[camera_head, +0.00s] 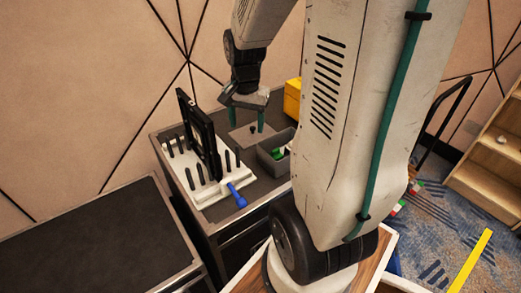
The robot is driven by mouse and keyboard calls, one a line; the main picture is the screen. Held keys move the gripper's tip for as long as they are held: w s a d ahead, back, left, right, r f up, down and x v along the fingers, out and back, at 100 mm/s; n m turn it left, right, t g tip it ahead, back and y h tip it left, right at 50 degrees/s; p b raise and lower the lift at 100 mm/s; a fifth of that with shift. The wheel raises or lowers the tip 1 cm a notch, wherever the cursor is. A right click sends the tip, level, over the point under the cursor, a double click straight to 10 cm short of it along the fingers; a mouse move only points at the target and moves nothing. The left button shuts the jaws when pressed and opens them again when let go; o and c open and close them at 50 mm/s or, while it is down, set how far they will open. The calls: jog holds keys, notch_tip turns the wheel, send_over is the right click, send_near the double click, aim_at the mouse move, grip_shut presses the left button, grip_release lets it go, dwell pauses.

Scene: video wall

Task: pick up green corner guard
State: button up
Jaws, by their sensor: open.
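A grey bin (268,164) stands on the dark-topped cabinet, partly hidden behind my arm. A small green piece (279,153) shows inside it with something white beside it; it looks like the green corner guard, but it is too small to be sure. My gripper (247,117) points down over the cabinet, behind and to the left of the bin. Its two teal fingers are spread apart with nothing seen between them. It is apart from the green piece.
A white rack (208,186) with black pegs holds an upright black frame (201,135). A blue-handled tool (236,195) lies at its front right. A yellow box (292,98) stands behind. A bare dark-topped cabinet (100,245) is at left.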

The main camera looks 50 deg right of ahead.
aim_at(276, 149)
jog(key=d+f+m, duration=0.2)
jog(key=d+f, duration=0.2)
jog(key=s+d+f+m, duration=0.1)
jog(key=d+f+m, duration=0.2)
jog(key=d+f, duration=0.1)
jog(key=d+f+m, duration=0.2)
jog(key=d+f, duration=0.2)
jog(key=f, duration=0.1)
jog(key=shift+s+d+f, duration=0.25)
jog(key=shift+s+d, duration=0.05)
jog(key=shift+s, duration=0.1)
jog(key=shift+m, duration=0.3)
jog(key=f, duration=0.7)
jog(key=shift+w+f, duration=0.2)
jog(key=shift+f, duration=0.1)
jog(key=c, duration=1.1)
